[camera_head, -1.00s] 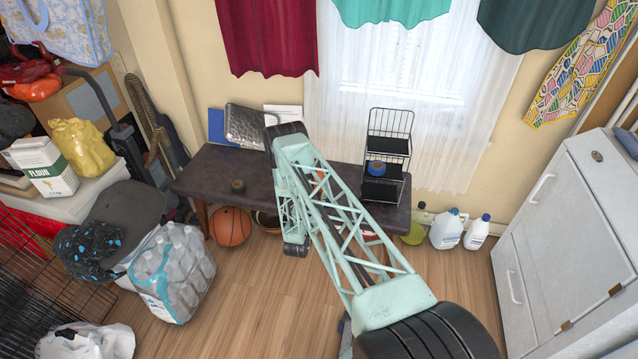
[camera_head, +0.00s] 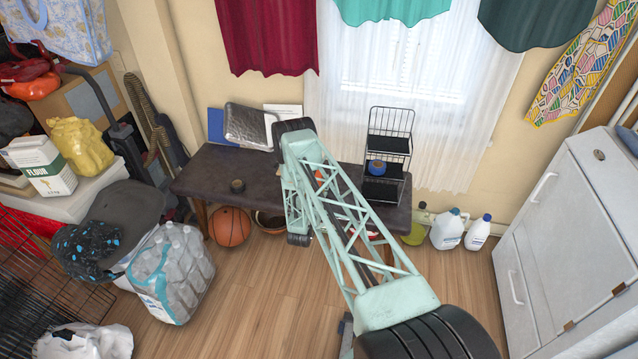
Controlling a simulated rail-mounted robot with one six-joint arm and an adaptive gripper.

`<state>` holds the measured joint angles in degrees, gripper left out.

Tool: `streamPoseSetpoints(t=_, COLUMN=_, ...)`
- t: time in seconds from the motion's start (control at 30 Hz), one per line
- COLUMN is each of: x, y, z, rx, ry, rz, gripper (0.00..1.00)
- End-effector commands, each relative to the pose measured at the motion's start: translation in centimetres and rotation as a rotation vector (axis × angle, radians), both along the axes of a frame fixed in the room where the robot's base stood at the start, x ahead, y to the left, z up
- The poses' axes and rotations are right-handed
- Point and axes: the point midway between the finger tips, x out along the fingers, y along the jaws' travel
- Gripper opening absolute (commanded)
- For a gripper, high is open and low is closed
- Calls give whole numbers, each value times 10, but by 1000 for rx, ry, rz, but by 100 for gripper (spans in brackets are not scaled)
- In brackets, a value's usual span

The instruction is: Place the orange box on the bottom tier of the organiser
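The organiser (camera_head: 409,145) is a black wire rack with stacked tiers, upright on the right end of the dark table. A blue round item (camera_head: 376,167) sits on its middle tier. The bottom tier (camera_head: 380,190) is partly covered by my arm, and its visible part looks empty. A small orange patch (camera_head: 319,175) shows through my arm's lattice above the table; I cannot tell if it is the orange box. My pale green arm crosses in front of the table, with its forearm pointing down. My gripper cannot be made out.
The dark table (camera_head: 225,170) holds a small dark roll (camera_head: 238,186) at left and a silver case (camera_head: 247,124) at the back. A basketball (camera_head: 230,226) is under it. Jugs (camera_head: 449,229) stand on the floor at right, near a grey cabinet (camera_head: 560,230). A bottle pack (camera_head: 172,270) stands at left.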

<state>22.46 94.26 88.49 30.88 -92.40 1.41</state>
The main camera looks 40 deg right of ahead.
Motion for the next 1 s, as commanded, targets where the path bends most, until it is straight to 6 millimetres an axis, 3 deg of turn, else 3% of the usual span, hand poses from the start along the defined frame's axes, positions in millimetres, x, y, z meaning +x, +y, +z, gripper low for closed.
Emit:
streamPoseSetpoints(t=0.6, x=1, y=-3, z=0, rx=1, ry=1, rz=0, gripper=35)
streamPoseSetpoints(t=0.9, x=1, y=-2, z=0, rx=1, ry=1, rz=0, gripper=10)
streamPoseSetpoints(t=1.0, x=1, y=-3, z=0, rx=1, ry=1, rz=0, gripper=7)
